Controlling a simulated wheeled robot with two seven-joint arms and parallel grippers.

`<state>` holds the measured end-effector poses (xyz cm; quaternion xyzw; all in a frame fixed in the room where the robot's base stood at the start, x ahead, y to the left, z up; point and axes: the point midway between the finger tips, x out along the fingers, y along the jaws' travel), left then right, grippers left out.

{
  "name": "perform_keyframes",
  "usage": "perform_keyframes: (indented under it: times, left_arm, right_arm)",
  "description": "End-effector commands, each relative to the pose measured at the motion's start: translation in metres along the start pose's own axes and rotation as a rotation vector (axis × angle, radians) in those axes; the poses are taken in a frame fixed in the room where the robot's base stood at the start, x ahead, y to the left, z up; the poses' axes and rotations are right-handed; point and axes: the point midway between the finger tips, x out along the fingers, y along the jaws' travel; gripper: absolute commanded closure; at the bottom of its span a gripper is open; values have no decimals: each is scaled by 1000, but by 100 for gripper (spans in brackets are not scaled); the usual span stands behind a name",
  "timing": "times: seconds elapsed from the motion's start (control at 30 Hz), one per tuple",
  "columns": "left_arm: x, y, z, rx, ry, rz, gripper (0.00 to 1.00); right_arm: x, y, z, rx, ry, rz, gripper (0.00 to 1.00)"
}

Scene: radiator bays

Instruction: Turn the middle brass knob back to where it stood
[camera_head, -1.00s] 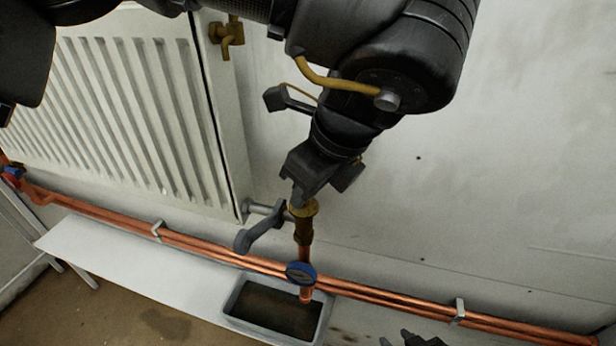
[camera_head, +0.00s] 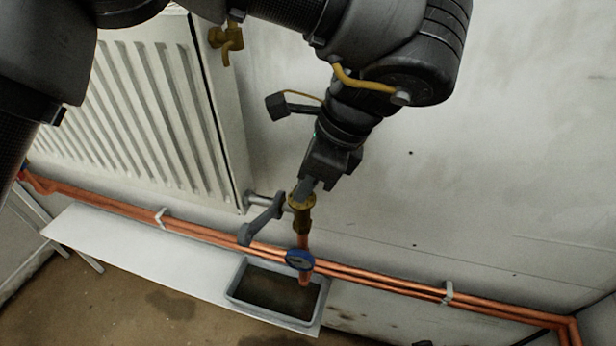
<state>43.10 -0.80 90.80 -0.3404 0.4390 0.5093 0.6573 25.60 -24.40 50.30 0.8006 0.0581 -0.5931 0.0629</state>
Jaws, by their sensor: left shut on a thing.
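A round brass knob (camera_head: 301,201) sits on top of a brass valve body (camera_head: 302,222) on an upright copper pipe, right of the radiator's lower corner. My left gripper (camera_head: 303,188) comes down from above and is shut on this knob. Its fingers hide part of the knob's top, and I see no mark that shows how far it is turned.
A grey lever (camera_head: 262,220) stands just left of the knob. A white radiator (camera_head: 150,110) and brass tap (camera_head: 228,42) are left.

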Motion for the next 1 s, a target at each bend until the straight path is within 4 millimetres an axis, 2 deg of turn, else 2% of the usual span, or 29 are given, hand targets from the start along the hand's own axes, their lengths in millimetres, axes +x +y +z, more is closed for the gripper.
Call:
perform_keyframes:
  times: [0.27,0.3,0.43,0.77,0.87,1.0]
  left_arm:
    - [1,1,-1,4,1,3,100]
    - [1,1,-1,4,1,3,74]
    - [1,1,-1,3,1,2,58]
    - [-3,0,1,2,0,0,58]
    - [-12,0,5,1,-1,-2,58]
    - [-36,4,13,2,0,-3,58]
  right_arm:
    - [0,0,0,0,1,0,64]
    - [0,0,0,0,1,0,64]
    - [0,0,0,0,1,0,64]
    - [-1,0,-1,0,3,0,64]
    - [-2,0,-3,0,10,0,64]
    - [18,-1,2,-1,-12,-3,64]
